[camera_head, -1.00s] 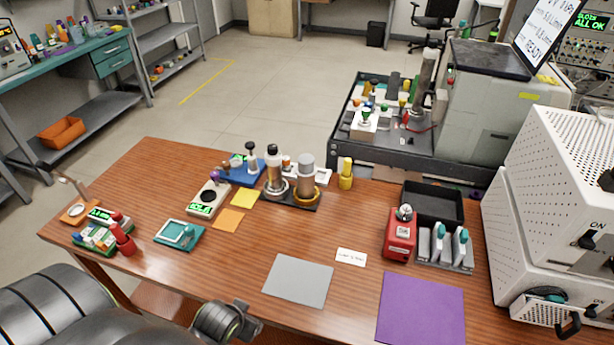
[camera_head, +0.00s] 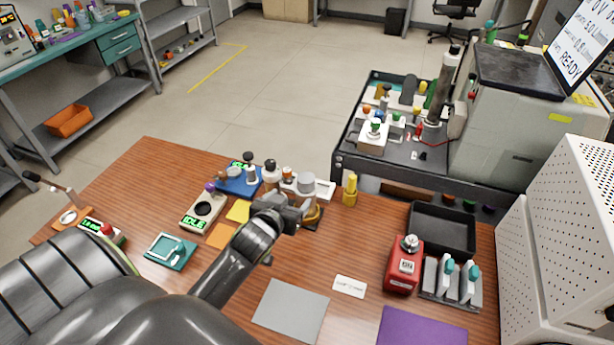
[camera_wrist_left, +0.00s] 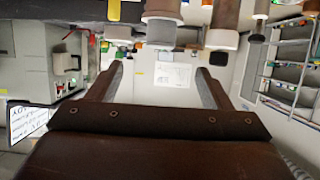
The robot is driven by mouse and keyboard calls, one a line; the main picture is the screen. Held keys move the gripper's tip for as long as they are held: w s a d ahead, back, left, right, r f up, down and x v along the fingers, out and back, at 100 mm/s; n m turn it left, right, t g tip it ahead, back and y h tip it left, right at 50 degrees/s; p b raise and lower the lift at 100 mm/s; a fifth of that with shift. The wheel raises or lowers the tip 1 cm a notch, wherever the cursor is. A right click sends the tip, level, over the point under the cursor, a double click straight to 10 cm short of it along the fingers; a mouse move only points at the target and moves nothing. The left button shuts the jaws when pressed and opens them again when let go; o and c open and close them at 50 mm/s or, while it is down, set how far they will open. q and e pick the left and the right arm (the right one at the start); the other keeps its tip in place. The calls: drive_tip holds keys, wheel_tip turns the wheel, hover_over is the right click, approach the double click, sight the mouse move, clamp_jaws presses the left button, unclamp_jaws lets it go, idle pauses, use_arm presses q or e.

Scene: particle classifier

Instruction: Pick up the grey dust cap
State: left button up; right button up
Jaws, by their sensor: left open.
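The grey dust cap (camera_head: 306,183) appears as a pale grey top on a cylinder near the back middle of the table. My left gripper (camera_head: 290,208) is in front of that cylinder and hides part of it. In the left wrist view, which looks upside down, my left gripper's fingers (camera_wrist_left: 160,78) are spread with nothing between them. A grey-ended cylinder (camera_wrist_left: 161,32), probably the capped one, hangs at the top of that view, beyond the fingertips and apart from them. My right gripper is not in view.
A black-topped cylinder (camera_head: 270,172) stands close left of the capped one, and a yellow bottle (camera_head: 350,190) stands to its right. A blue tray (camera_head: 238,182) and a scale (camera_head: 203,210) lie farther left. The grey mat (camera_head: 291,308) is bare.

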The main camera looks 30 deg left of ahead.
sight(303, 184)
use_arm(q)
drive_tip(key=p+x, duration=0.1)
drive_tip(key=x, duration=0.7)
drive_tip(key=shift+w+a+f, duration=0.1)
drive_tip(key=shift+w+f, duration=0.05)
drive_tip(key=shift+w, duration=0.05)
drive_tip(key=shift+w+a+f, duration=0.15)
drive_tip(key=shift+w+f, duration=0.1)
drive_tip(key=shift+w, duration=0.3)
drive_tip(key=shift+w+a+f+p, duration=0.1)
drive_tip(key=shift+w+a+p, duration=0.05)
drive_tip(key=shift+w+p, duration=0.4)
drive_tip(key=x, duration=0.2)
drive_tip(key=shift+w+a+f, duration=0.1)
drive_tip(key=shift+w+f, duration=0.05)
drive_tip(key=shift+w, duration=0.2)
drive_tip(key=shift+w+a+f, duration=0.1)
drive_tip(key=shift+w+f, duration=0.1)
drive_tip(key=shift+w, duration=0.25)
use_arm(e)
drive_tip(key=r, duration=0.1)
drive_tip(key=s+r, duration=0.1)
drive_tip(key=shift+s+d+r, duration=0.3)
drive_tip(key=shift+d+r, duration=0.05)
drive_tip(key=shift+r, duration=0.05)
